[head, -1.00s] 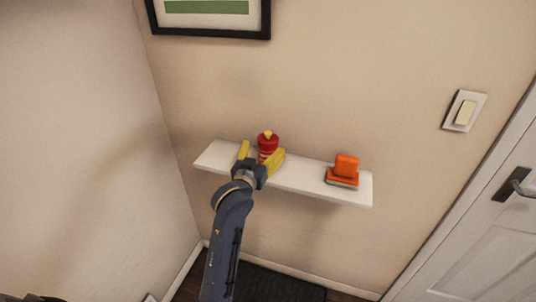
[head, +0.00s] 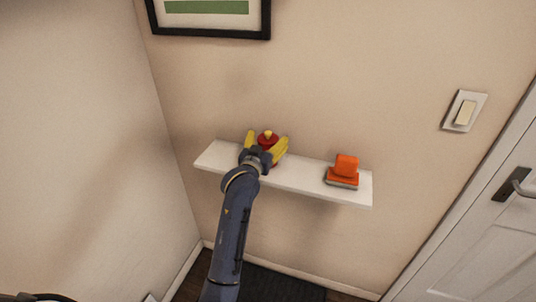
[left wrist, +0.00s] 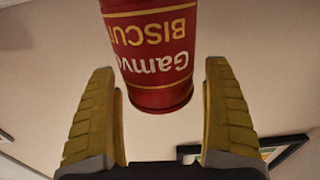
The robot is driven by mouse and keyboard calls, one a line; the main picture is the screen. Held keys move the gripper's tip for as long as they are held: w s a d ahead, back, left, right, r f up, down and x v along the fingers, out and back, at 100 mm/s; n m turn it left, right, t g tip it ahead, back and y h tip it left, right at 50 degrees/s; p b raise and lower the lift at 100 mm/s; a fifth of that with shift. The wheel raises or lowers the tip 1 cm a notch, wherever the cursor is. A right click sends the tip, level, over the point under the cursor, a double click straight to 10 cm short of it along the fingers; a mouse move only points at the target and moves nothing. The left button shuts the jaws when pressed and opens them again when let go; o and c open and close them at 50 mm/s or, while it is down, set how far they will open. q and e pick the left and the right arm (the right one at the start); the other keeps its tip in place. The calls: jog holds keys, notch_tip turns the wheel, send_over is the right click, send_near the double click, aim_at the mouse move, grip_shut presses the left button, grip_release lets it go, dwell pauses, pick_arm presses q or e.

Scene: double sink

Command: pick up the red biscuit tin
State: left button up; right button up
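The arm and gripper hide the tin's lower part there. In the left wrist view the tin (left wrist: 152,55) shows its upside-down "BISCUIT" lettering, between and beyond the two fingers (left wrist: 163,90). Gaps show on both sides of it, so the fingers do not grip it. My right gripper is not in view.
An orange object with a grey base (head: 344,171) stands at the shelf's right end, apart from the tin. The wall is close behind the shelf. A framed picture (head: 208,31) hangs above; a door (head: 480,240) is at right.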

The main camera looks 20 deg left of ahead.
pick_arm(q)
jog(key=c, duration=1.6)
